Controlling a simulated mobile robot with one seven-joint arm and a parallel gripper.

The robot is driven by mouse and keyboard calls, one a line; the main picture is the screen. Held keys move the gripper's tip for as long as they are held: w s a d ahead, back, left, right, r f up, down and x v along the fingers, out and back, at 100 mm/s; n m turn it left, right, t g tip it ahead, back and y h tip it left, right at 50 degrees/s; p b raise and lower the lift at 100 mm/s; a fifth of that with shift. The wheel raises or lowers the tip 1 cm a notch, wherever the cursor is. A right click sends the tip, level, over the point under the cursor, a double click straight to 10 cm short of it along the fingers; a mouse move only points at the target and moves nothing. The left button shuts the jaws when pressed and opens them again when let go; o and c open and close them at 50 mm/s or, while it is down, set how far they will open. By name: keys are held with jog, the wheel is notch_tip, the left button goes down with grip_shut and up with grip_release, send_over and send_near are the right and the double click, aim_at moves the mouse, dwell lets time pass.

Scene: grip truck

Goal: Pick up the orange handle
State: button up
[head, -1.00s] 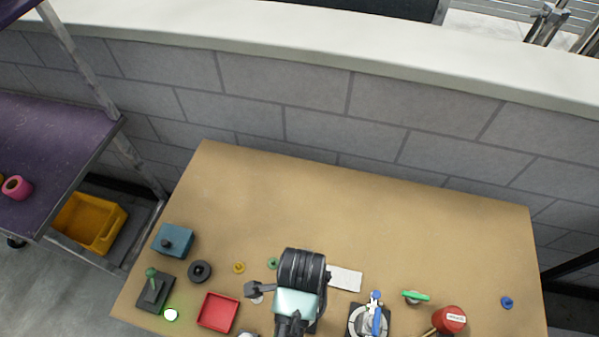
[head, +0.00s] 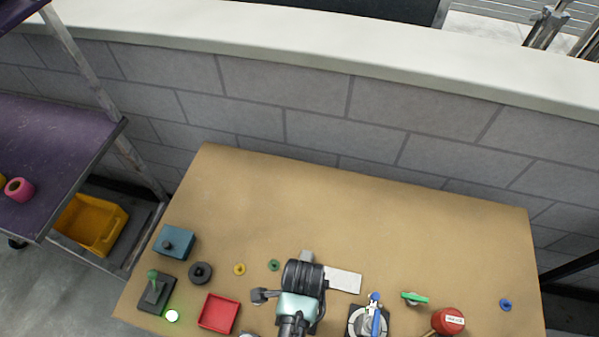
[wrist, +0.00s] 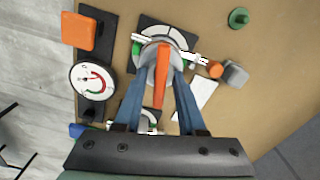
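In the wrist view the orange handle (wrist: 162,75) is a long narrow lever on a round grey valve body with a dark base plate. My gripper (wrist: 163,88) has its two blue fingers spread, one on each side of the handle. I see gaps between the fingers and the handle's lower part; contact near the tips cannot be told. In the head view my arm's dark and teal end stands over the front middle of the table, and the orange handle is not visible there.
A gauge (wrist: 94,84) and an orange block (wrist: 90,33) lie left of the handle in the wrist view. A grey block (wrist: 235,74) is at right. In the head view a red tray (head: 218,314) and a blue-handled valve (head: 376,318) flank my arm. The table's back is clear.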

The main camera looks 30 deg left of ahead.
grip_shut()
jog(key=shift+r, duration=0.1)
